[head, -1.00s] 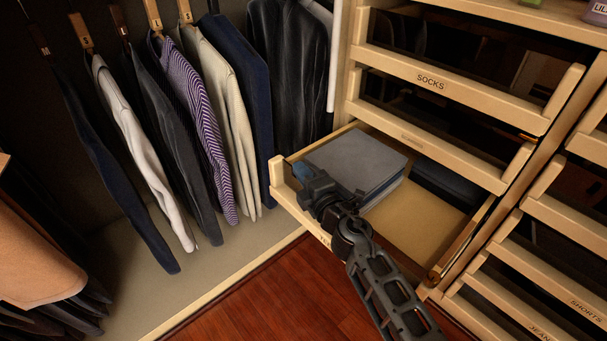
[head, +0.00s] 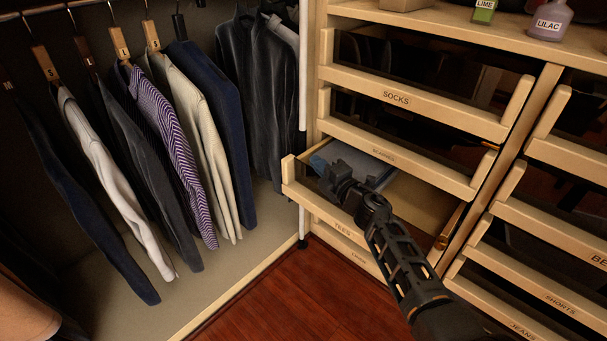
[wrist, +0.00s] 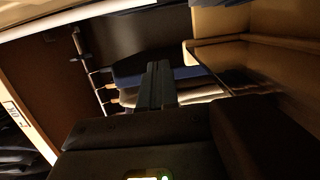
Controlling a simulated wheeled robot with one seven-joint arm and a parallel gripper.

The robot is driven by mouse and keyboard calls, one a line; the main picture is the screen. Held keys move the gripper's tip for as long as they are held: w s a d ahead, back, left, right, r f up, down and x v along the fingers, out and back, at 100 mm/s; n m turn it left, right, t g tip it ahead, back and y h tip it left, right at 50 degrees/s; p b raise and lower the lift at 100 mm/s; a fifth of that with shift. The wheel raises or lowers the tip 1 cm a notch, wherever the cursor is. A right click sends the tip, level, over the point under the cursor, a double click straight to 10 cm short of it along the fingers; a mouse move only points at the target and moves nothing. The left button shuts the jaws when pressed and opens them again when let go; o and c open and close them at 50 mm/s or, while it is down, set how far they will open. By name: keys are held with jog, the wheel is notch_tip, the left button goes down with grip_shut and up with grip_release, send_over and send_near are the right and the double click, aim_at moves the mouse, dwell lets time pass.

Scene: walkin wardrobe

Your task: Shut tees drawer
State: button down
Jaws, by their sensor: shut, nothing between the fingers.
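The tees drawer (head: 335,228) is pulled partly out below the drawer that is under the socks drawer. Its wooden front with the label TEES faces the floor area. Folded grey and blue cloth (head: 376,172) lies inside it, partly hidden by my arm. My gripper (head: 332,172) is shut and empty. In the head view it is over the drawer's front edge, toward its left end; I cannot tell if it touches. The shut fingers also show in the wrist view (wrist: 155,85).
The socks drawer (head: 400,98) is above, with another drawer between. Hanging clothes (head: 180,150) fill the open wardrobe at left. A drawer column with shorts (head: 560,302) stands at right. Bottles (head: 549,20) stand on the top shelf. The red wooden floor (head: 290,290) is clear.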

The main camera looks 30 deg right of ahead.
jog(key=shift+w+d, duration=0.25)
jog(key=shift+d, duration=0.45)
jog(key=shift+w+d, duration=0.2)
jog(key=shift+d, duration=0.45)
